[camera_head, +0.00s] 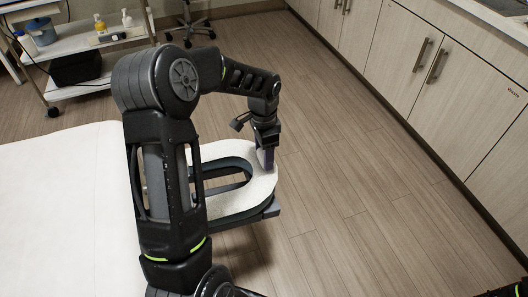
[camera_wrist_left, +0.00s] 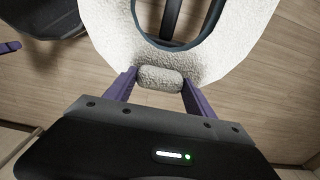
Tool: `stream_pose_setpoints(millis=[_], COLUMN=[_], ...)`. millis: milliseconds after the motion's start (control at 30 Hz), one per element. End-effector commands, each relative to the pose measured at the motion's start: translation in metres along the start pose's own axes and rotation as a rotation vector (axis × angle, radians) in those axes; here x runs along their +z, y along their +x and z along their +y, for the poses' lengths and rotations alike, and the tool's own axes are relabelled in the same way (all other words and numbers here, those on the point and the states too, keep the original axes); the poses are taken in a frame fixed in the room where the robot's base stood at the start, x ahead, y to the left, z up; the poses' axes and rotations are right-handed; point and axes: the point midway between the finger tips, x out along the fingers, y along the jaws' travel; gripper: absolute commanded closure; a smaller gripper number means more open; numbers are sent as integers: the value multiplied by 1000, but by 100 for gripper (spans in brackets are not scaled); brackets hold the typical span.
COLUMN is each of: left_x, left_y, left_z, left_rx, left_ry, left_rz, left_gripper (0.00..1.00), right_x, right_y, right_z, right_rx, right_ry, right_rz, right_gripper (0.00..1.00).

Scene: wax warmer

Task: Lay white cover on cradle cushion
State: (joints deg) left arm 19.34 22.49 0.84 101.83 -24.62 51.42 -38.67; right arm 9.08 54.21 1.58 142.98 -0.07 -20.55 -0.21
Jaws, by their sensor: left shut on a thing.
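The white cover (camera_head: 262,187) is a fuzzy, U-shaped ring. It lies over the dark cradle cushion (camera_head: 245,219), whose dark sides show below it. In the left wrist view the cover (camera_wrist_left: 245,35) spreads around the opening, with the cushion's dark inner edge (camera_wrist_left: 148,38) showing. My left gripper (camera_head: 265,163) is at the cover's far end. Its purple fingers are shut on a thick, rolled bit of the cover (camera_wrist_left: 160,78). I cannot tell whether the cover sits fully flat under the gripper.
A white bed (camera_head: 65,190) fills the left. A trolley (camera_head: 90,45) with bottles and a pot stands at the back left. Pale cabinets (camera_head: 440,70) line the right. The wood floor (camera_head: 350,200) between is clear.

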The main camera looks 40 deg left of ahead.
Motion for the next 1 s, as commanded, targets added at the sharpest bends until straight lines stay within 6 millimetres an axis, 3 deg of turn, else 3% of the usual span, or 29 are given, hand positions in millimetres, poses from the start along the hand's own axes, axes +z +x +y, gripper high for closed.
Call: stream_pose_setpoints(millis=[67,100,400,1000], left_x=[1,1,0,0], left_y=[2,2,1,-1], left_z=[1,1,0,0], left_rx=[3,3,1,1], left_ry=[-3,-3,-2,-1], left_rz=[-1,-1,-1,0], left_gripper=[100,34,12,12], right_x=[0,0,0,0], right_y=[1,0,0,-1], right_z=[0,0,0,0], right_rx=[0,0,0,0], right_ry=[0,0,0,0], right_rz=[0,0,0,0], right_gripper=[64,64,64,64])
